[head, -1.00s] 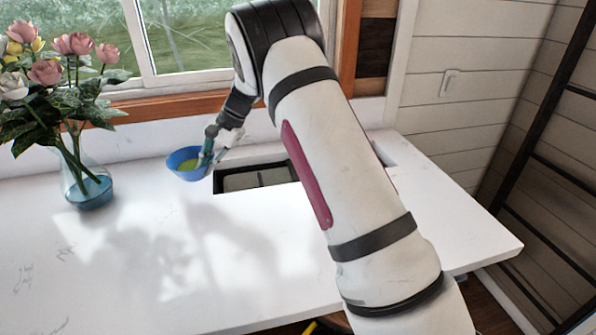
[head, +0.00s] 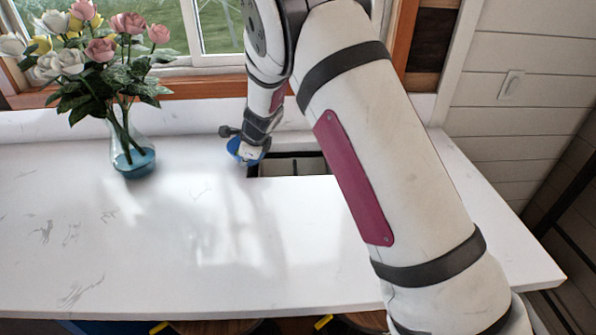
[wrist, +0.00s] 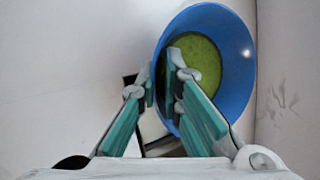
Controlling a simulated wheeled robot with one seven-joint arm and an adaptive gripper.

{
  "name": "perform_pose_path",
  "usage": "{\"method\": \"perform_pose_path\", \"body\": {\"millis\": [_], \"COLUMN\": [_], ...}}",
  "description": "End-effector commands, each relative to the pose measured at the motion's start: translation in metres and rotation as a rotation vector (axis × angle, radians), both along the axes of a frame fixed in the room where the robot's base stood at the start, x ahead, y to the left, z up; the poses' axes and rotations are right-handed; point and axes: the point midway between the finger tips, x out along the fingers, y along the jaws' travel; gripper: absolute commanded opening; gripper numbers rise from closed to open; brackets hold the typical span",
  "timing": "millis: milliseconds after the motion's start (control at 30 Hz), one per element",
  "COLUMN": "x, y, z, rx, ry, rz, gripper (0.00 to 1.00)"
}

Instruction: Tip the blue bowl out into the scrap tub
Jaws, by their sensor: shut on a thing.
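The blue bowl (head: 234,146) is at the back of the white counter, at the left end of a dark-rimmed opening, mostly hidden behind my gripper (head: 248,152). In the wrist view the bowl (wrist: 241,85) shows its open top and holds something green (wrist: 207,62). My gripper (wrist: 160,85) is shut on the bowl's left wall, with one finger inside the rim and one outside. I cannot tell whether the bowl touches the counter. I cannot make out a scrap tub in either view.
The dark-rimmed opening (head: 300,165) is sunk in the counter (head: 180,240) right of the bowl. A glass vase of flowers (head: 130,155) stands to the left, before the window. The counter's front is clear. Stools show below its front edge.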

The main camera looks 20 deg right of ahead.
Motion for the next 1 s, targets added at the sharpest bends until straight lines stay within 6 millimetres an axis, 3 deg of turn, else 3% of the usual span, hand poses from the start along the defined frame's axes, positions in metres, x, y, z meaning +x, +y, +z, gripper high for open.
{"method": "perform_pose_path", "body": {"millis": [500,1000], "x": [-0.005,-0.005], "y": [0.022,0.026], "z": [0.009,0.013], "rx": [-0.003,0.001], "ry": [-0.001,0.000], "rz": [-0.248,-0.321], "gripper": [0.00,0.00]}}
